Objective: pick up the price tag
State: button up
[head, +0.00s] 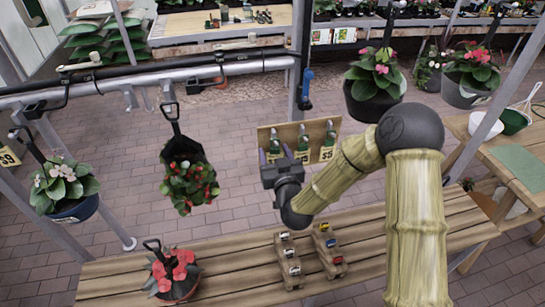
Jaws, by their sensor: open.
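Yellow price tags show on a wooden board in the middle of the head view: one (302,157) sits at the board's middle, and another (327,153), reading like "$5", sits at its right. A larger yellow price tag (8,156), reading like "$9", is cut by the left edge of the picture. My gripper (276,156) is open in front of the left part of the board (265,134). Its fingers point away from me and partly hide the board's lower left. I cannot tell whether it touches the board or a tag.
A slatted wooden bench (235,262) lies below, with small wooden racks (287,262) and a red-flowered pot (174,275). Hanging plants (188,180) and a metal rail (140,82) are at left. More hanging pots (375,90) and a side table (510,170) are at right.

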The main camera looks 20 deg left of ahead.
jog(key=shift+w+d, duration=0.1)
jog(key=shift+d, duration=0.35)
jog(key=shift+c, duration=0.8)
jog(key=shift+d, duration=0.1)
jog(key=c, duration=0.7)
jog(key=shift+a, duration=0.2)
jog(key=shift+r, duration=0.1)
